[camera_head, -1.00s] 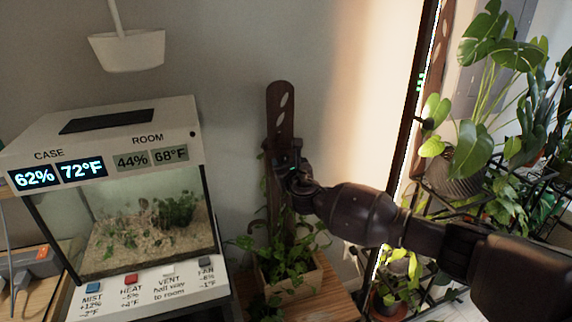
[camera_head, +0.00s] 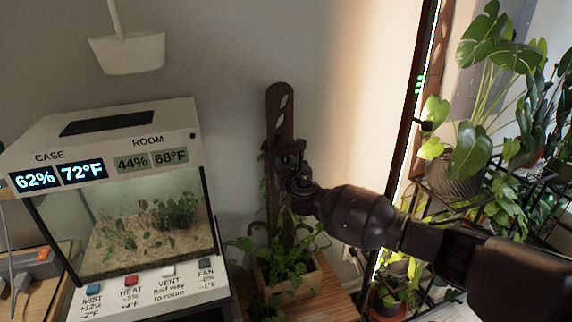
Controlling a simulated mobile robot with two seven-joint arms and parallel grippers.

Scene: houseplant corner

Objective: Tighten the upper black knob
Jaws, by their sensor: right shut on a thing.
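A dark brown slotted post (camera_head: 281,108) stands upright in a wooden planter box (camera_head: 290,281) with a leafy plant (camera_head: 287,256) at its foot. My right gripper (camera_head: 284,160) reaches in from the right and is at the post, below its upper slots. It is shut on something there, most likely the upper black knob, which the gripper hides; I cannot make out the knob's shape. My left gripper is not in view.
A glass plant case (camera_head: 150,222) with a display stands at the left, with labelled buttons along its front. A white hanging pot (camera_head: 127,53) is above it. A rack of plants (camera_head: 452,178) stands at the right, close to my arm.

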